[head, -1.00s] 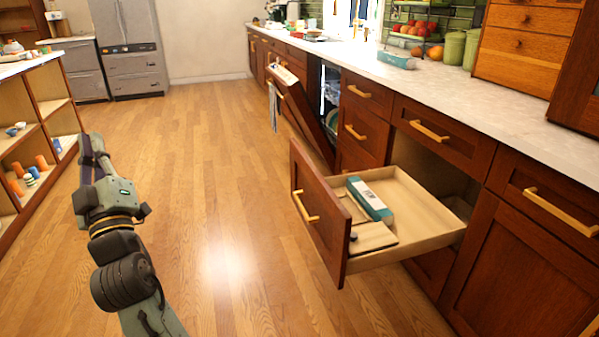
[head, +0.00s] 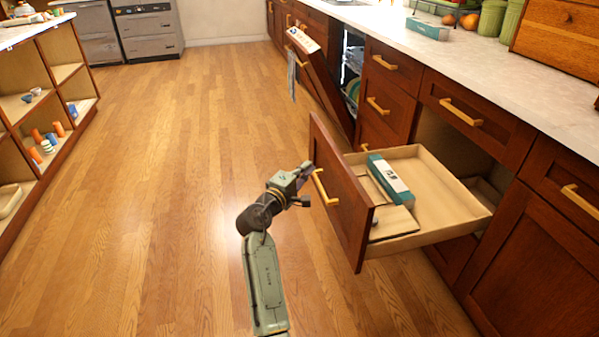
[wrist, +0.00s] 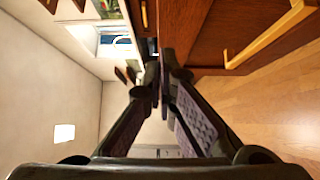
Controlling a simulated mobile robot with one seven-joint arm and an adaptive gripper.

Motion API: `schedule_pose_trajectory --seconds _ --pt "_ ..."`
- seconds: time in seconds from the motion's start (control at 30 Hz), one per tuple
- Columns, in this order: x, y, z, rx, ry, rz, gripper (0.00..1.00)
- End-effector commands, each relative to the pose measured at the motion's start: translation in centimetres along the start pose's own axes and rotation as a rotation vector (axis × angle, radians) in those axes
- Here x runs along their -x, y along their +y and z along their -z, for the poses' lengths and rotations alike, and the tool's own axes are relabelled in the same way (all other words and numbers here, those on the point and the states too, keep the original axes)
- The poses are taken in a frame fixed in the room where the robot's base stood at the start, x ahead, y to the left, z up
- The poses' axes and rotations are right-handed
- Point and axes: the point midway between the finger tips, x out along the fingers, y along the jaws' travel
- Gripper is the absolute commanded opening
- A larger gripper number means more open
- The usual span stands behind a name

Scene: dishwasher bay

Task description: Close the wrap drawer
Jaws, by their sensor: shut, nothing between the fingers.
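The wrap drawer (head: 340,195) stands pulled out from the cabinet run, with a brown wood front and a brass bar handle (head: 325,188). Inside it lie a teal and white wrap box (head: 390,180) and a flat light item beside it. My gripper (head: 305,170) is shut and empty, in front of the drawer front near the handle's upper end. I cannot tell whether it touches. In the wrist view, my gripper's fingers (wrist: 168,62) meet at their tips, with a brown front and a brass handle (wrist: 270,38) to the right.
The dishwasher door (head: 325,75) hangs partly open beyond the drawer. Other closed drawers flank the open one. A shelf unit (head: 50,90) stands at the far left. The wood floor (head: 180,180) between is clear.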

Motion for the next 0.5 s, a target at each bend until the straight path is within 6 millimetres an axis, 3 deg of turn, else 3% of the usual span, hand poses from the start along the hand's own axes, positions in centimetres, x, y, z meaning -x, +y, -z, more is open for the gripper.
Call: schedule_pose_trajectory --seconds 0.2,0.5 --pt "-4.7 0.2 0.0 -0.002 -0.001 0.001 0.0" --pt "-6.9 0.1 -2.6 -0.003 0.001 0.001 0.0"
